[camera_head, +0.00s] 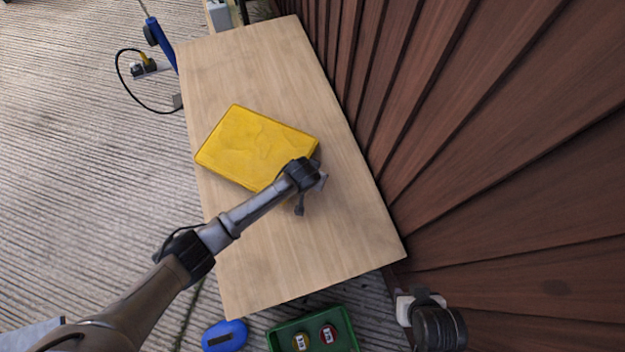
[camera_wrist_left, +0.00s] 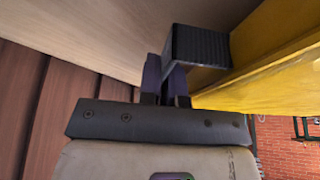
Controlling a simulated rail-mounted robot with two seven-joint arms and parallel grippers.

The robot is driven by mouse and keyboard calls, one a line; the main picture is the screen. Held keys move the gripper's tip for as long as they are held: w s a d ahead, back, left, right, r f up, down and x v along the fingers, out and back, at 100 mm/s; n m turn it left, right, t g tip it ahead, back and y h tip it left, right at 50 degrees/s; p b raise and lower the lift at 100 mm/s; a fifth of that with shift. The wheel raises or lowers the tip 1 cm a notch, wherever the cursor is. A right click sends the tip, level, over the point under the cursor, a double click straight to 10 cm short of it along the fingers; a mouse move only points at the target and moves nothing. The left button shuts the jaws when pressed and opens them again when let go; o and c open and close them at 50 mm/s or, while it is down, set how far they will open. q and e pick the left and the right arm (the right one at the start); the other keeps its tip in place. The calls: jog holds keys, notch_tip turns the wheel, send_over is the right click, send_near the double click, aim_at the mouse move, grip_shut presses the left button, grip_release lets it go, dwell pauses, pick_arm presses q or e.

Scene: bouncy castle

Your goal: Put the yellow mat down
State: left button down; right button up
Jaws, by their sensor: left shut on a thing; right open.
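The yellow mat (camera_head: 250,145) is a thick, flat slab over the left middle of the wooden table (camera_head: 345,215). I cannot tell whether it rests fully on the top. My left gripper (camera_head: 314,168) is at the mat's right corner and shut on its edge; its fingertips are partly hidden. In the left wrist view, the mat (camera_wrist_left: 275,65) fills the right side, beside the dark fingers of my left gripper (camera_wrist_left: 180,75). My right gripper (camera_head: 421,300) is open and empty at the lower right, off the table's near corner.
A brown panelled wall (camera_head: 470,120) runs close along the table's right side. A green crate (camera_head: 275,338) with two cans and a blue object (camera_head: 225,335) lie below the near edge. A blue tool (camera_head: 160,40) stands left of the table. The table's far and near ends are clear.

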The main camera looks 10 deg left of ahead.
pick_arm(q)
notch_tip(320, 180, down, 3)
jog(key=shift+r+b, duration=0.1)
jog(key=shift+b, duration=0.65)
jog(key=c, duration=1.3)
grip_release()
